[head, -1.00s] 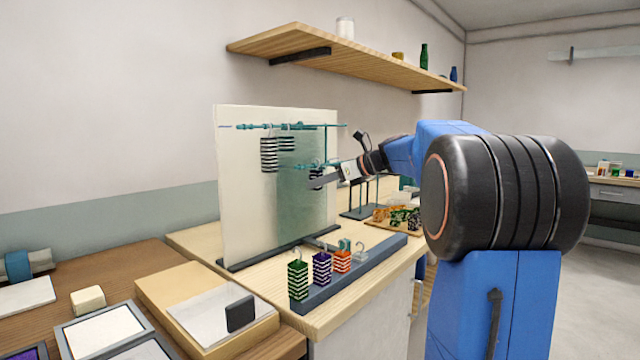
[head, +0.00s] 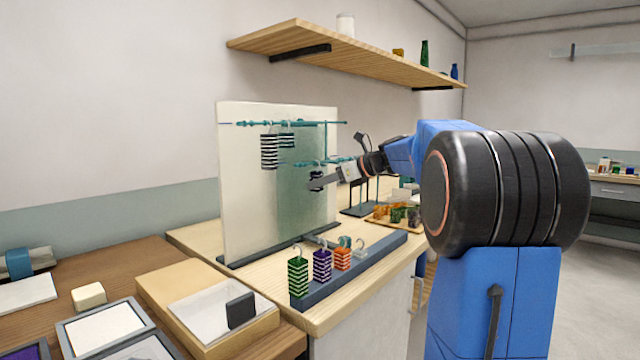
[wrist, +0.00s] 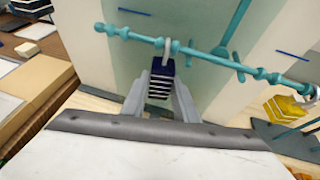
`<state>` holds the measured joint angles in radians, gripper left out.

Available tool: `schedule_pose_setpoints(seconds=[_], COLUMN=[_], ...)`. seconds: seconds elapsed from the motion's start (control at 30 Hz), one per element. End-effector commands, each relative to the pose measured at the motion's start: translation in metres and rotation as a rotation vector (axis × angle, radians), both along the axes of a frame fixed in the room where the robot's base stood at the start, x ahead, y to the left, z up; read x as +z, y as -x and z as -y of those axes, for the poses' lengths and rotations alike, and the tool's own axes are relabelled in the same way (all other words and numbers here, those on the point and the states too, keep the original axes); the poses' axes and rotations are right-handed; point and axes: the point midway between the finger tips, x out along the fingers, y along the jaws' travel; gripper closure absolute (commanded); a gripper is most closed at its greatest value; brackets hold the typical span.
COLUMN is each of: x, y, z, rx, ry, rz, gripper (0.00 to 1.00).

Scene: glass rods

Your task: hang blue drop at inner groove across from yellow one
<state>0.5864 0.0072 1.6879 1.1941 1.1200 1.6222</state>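The blue drop (wrist: 160,82), dark with white stripes, is upright between the fingertips of my gripper (wrist: 161,88) in the wrist view. The fingers appear to touch its sides. Its pale hook (wrist: 166,48) overlaps the lower teal rod (wrist: 205,54); I cannot tell whether it rests in a groove. The yellow drop (wrist: 290,106) hangs farther right on this rod in the wrist view, beyond several knobs. In the head view my gripper (head: 317,181) is at the lower rod (head: 300,163), in front of the translucent panel; the blue drop is mostly hidden there.
Two black-and-white striped drops (head: 269,152) hang from the upper rod (head: 290,123). A grey rack (head: 355,270) below holds green (head: 298,277), purple (head: 322,265) and orange (head: 343,257) drops. A pale panel (head: 235,180) stands close behind the rods.

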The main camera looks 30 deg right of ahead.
Motion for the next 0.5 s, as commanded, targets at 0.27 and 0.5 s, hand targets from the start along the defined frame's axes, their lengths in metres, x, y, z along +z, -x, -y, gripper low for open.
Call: schedule_pose_setpoints(seconds=[0.27,0.5], x=[0.0001,0.0039], y=[0.0000,0.0076], z=[0.0000,0.0057], rx=[0.000,-0.002], ry=[0.000,0.001], rz=[0.000,0.000], gripper=[0.55,0.55])
